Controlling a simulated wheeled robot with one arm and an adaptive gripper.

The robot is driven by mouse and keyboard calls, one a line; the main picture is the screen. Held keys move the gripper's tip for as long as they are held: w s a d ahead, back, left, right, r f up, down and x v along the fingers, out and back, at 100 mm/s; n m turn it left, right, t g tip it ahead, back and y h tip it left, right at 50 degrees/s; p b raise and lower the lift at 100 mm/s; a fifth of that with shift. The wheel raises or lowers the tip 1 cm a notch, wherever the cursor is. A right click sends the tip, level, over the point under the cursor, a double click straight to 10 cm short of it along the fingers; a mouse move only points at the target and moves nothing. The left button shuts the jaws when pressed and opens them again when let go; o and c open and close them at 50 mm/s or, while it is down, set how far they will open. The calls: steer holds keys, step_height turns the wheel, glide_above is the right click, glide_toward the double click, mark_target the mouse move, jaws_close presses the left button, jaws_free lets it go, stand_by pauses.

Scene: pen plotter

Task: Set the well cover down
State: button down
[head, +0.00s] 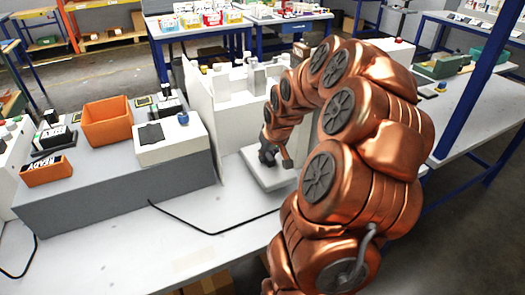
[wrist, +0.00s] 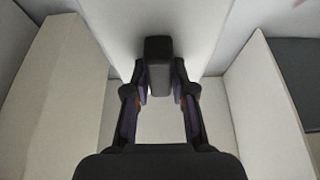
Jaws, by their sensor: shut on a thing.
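My gripper (wrist: 158,88) is shut on a dark grey block, which I take to be the well cover (wrist: 158,58). In the wrist view, the block stands between the two fingertips, with pale walls on both sides and a pale surface beneath. I cannot tell whether it touches anything but the fingers. In the head view, my gripper (head: 275,157) is low over the white base of the plotter (head: 262,172), in front of its upright panel. The held cover cannot be made out clearly there.
A black cable lies on the bench (head: 190,240), whose front is otherwise clear. White walls closely flank my gripper.

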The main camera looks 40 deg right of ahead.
steer(key=w+d, duration=0.1)
steer(key=w+d+p, duration=0.1)
steer(key=w, duration=0.1)
steer(key=w+d, duration=0.1)
steer(key=w, duration=0.1)
steer(key=shift+w+f, duration=0.15)
steer(key=shift+f, duration=0.15)
step_height(320, 180, down, 3)
steer(key=shift+a+f+p, duration=0.1)
steer(key=shift+p, duration=0.6)
steer(key=shift+f, duration=0.2)
steer(key=shift+f, duration=0.15)
steer(key=c, duration=1)
jaws_free()
